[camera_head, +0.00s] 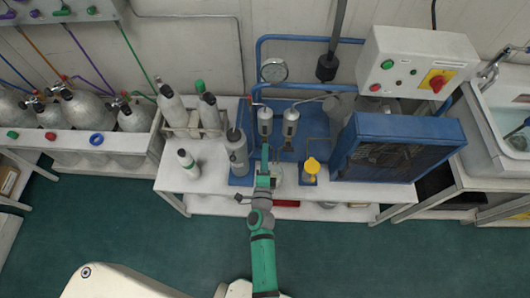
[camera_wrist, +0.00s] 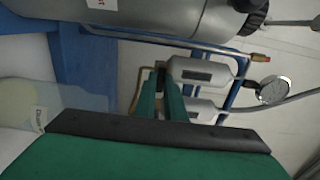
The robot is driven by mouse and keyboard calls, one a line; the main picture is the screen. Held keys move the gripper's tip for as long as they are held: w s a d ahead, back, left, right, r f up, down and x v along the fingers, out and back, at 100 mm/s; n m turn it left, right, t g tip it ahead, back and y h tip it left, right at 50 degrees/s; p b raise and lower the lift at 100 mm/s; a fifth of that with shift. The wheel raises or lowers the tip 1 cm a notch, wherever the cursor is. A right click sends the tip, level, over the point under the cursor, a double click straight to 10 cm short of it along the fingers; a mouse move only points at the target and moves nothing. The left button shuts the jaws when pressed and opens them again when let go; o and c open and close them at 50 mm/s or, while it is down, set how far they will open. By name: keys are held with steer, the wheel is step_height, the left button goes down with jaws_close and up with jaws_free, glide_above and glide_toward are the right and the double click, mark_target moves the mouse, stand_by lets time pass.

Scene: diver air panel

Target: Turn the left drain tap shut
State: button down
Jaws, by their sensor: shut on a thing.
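Two grey filter canisters hang side by side at the blue frame in the head view: the left canister (camera_head: 265,121) and the right canister (camera_head: 290,122). My gripper (camera_head: 265,148) is at the bottom end of the left canister. In the wrist view my gripper's green fingers (camera_wrist: 168,90) lie close together at the lower ends of the canisters (camera_wrist: 200,71). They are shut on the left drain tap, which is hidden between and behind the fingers. I cannot tell how far the tap is turned.
A grey cylinder (camera_head: 237,155) stands close left of my gripper, and its body (camera_wrist: 170,14) fills the top of the wrist view. A yellow-topped item (camera_head: 312,167) and a blue finned unit (camera_head: 398,148) stand to the right. A gauge (camera_head: 274,70) is behind.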

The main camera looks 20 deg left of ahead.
stand_by(0.4)
steer(key=c, duration=1.8)
jaws_free()
steer(key=shift+c, duration=0.2)
steer(key=v, duration=1.1)
steer(key=s+d+r+n+h, duration=0.1)
steer(key=s+d+r+n, duration=0.3)
steer(key=s, duration=0.3)
steer(key=s+d+r+n+g+h, duration=0.1)
steer(key=s+d+r+n, duration=0.3)
steer(key=s, duration=0.4)
steer(key=s+d+r+n+g+h, duration=0.1)
steer(key=s+d+r+n+h, duration=0.2)
steer(key=s+d+r+n, duration=0.2)
steer(key=s+n, duration=0.1)
steer(key=s, duration=0.2)
steer(key=shift+r+n, duration=0.25)
steer(key=shift+n, duration=0.15)
